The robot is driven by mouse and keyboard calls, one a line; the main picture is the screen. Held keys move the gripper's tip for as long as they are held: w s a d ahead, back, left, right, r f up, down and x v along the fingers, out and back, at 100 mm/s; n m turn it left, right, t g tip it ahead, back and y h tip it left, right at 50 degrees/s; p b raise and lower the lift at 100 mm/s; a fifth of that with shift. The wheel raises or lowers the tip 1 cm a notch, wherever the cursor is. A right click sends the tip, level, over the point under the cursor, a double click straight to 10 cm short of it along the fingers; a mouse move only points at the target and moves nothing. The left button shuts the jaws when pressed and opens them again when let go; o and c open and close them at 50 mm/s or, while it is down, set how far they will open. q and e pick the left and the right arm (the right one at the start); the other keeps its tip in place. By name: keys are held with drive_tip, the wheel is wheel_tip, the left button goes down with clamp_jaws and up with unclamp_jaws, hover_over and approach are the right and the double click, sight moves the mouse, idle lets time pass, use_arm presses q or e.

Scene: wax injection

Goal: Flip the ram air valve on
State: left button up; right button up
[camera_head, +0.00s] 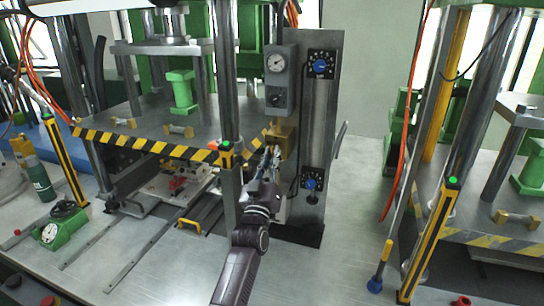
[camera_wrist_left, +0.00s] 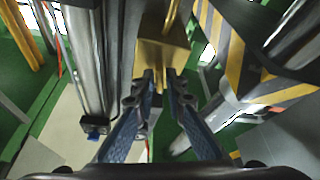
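The ram air valve appears to be the brass block (camera_head: 284,138) on the front of the press column, below the gauge box. In the left wrist view the brass block (camera_wrist_left: 162,57) is straight ahead, with a thin brass lever (camera_wrist_left: 159,82) pointing toward me. My left gripper (camera_head: 272,151) is just in front of and below the block. In the left wrist view its blue-grey fingers (camera_wrist_left: 160,84) stand on either side of the lever, with a narrow gap between the tips. I cannot tell whether either finger touches the lever. My right gripper is out of view.
A gauge box (camera_head: 279,80) sits above the block. A grey panel (camera_head: 322,130) with blue knobs stands right of it. The press plate with a yellow-black striped edge (camera_head: 160,148) is at left. A second press stands at right. The bench between the presses is mostly clear.

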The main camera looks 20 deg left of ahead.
use_arm(q)
clamp_jaws()
drive_tip(key=m+h+b, duration=0.1)
drive_tip(key=m, duration=0.1)
drive_tip(key=m+h+b, duration=0.1)
drive_tip(key=m, duration=0.2)
drive_tip(key=shift+h, duration=0.4)
drive_tip(key=shift+o, duration=2.3)
unclamp_jaws()
